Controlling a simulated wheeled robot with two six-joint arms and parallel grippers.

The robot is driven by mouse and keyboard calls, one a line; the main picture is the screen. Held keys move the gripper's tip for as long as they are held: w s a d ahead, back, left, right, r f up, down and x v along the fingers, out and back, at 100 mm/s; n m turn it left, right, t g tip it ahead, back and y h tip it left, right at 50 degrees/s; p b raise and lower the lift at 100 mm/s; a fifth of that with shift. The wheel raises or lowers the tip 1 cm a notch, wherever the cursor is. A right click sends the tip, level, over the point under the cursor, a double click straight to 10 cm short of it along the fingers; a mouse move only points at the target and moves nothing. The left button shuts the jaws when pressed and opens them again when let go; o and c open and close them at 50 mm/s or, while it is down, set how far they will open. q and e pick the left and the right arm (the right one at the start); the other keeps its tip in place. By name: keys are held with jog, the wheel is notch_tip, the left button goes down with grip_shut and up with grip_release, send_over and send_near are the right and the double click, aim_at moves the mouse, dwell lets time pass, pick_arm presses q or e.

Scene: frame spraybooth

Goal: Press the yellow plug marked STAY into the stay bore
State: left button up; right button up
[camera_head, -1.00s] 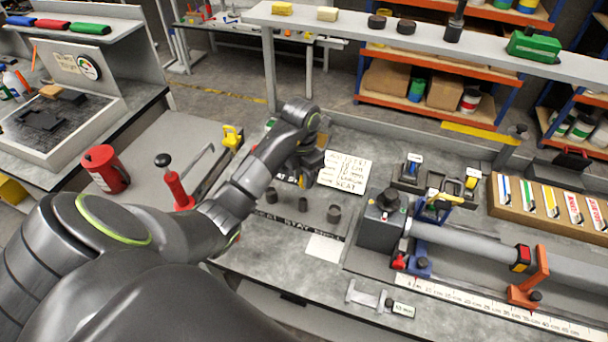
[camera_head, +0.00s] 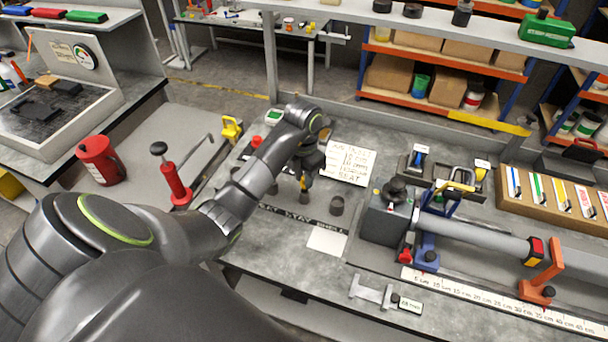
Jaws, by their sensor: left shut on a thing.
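My left gripper (camera_head: 305,171) points down over the bench and is shut on the yellow plug (camera_head: 303,184), of which only a small part shows below the fingers. The plug's STAY marking cannot be read here. Directly under it stands the middle dark bore post (camera_head: 304,198), behind the label strip (camera_head: 301,217), whose middle word looks like STAY. The plug is at or just above this post's top; I cannot tell whether they touch. A wider dark post (camera_head: 337,206) stands to the right and another (camera_head: 272,188) to the left, partly by my arm. My right gripper is out of view.
A clamped grey tube fixture (camera_head: 386,221) stands to the right. A red-handled lever (camera_head: 176,186) stands left of my arm.

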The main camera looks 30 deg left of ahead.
pick_arm(q)
jog(key=shift+f, duration=0.15)
dwell(0.7)
jog(key=shift+b, duration=0.45)
dwell(0.7)
jog(key=shift+s+f+b, duration=0.1)
jog(key=shift+f+b, duration=1.25)
jog(key=shift+f, duration=0.05)
jog(key=o, duration=1)
jog(key=shift+o, duration=0.2)
